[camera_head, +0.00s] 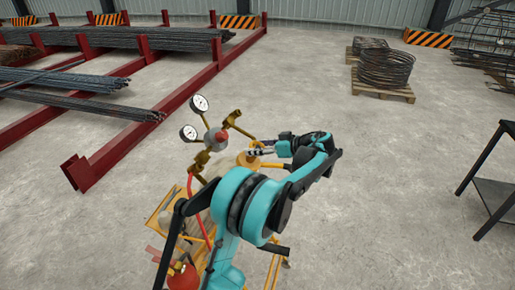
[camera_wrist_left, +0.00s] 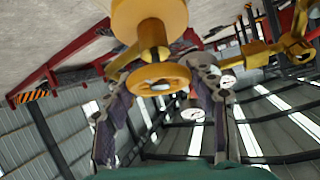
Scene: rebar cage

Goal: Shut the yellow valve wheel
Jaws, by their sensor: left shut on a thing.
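The yellow valve wheel (camera_head: 246,159) is on the right side of the gauge assembly in the head view. My left gripper (camera_head: 262,149) reaches it from the right, its fingers at the wheel. In the left wrist view the yellow wheel (camera_wrist_left: 158,80) lies between the two dark fingers of my left gripper (camera_wrist_left: 160,75), below a thick yellow stem and body. The gripper is shut on the wheel. My arm hides part of the stand below. My right gripper is not in view.
Two round gauges (camera_head: 199,103) and yellow fittings with a red knob (camera_head: 221,137) sit close left of the gripper. A red hose and red bottle (camera_head: 183,277) are lower left. A dark table (camera_head: 495,190) stands right. Red racks (camera_head: 120,150) hold rebar; floor between is clear.

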